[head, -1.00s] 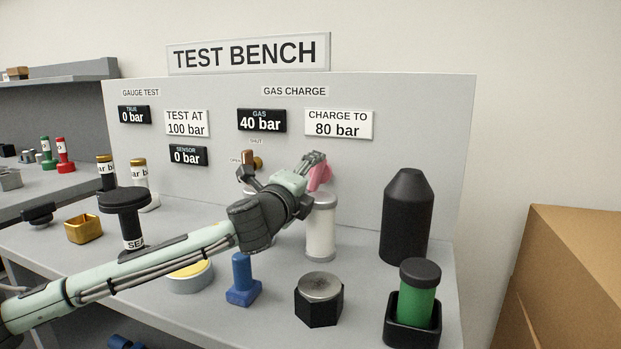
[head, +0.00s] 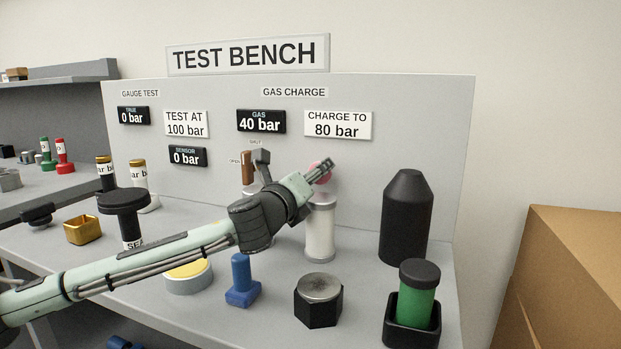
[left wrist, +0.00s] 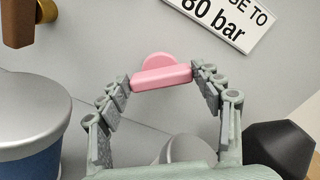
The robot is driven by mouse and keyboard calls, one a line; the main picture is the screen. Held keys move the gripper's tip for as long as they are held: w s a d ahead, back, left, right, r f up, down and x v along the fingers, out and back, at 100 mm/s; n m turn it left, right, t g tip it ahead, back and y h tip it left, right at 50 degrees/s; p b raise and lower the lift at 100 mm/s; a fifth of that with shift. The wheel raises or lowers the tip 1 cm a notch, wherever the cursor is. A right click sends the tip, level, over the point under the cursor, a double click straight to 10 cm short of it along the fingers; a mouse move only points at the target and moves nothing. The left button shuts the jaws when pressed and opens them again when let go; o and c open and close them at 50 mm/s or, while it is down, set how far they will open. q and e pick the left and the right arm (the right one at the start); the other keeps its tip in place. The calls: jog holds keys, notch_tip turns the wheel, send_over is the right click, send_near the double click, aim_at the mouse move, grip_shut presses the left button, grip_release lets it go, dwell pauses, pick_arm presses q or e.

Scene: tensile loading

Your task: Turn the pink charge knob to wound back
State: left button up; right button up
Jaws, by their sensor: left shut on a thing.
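The pink charge knob (head: 322,172) is on the bench's upright panel, below the "CHARGE TO 80 bar" sign. In the left wrist view the pink knob (left wrist: 161,76) shows a round base behind a raised bar. My left gripper (head: 320,172) is at the knob, and its fingers cover part of it in the head view. In the left wrist view my left gripper (left wrist: 162,78) has one fingertip at each end of the bar, shut on it. The gas display (head: 261,121) reads 40 bar. My right gripper is not in view.
A brown lever (head: 247,166) is on the panel left of the knob. A white cylinder (head: 320,232) stands below the knob. A black bottle-shaped piece (head: 407,217) stands to the right. A blue piece (head: 241,282) and a black hex block (head: 318,302) are in front.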

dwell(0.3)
pick_arm(q)
jog(key=o, duration=1.2)
jog(key=shift+c, duration=0.2)
jog(key=v, duration=1.2)
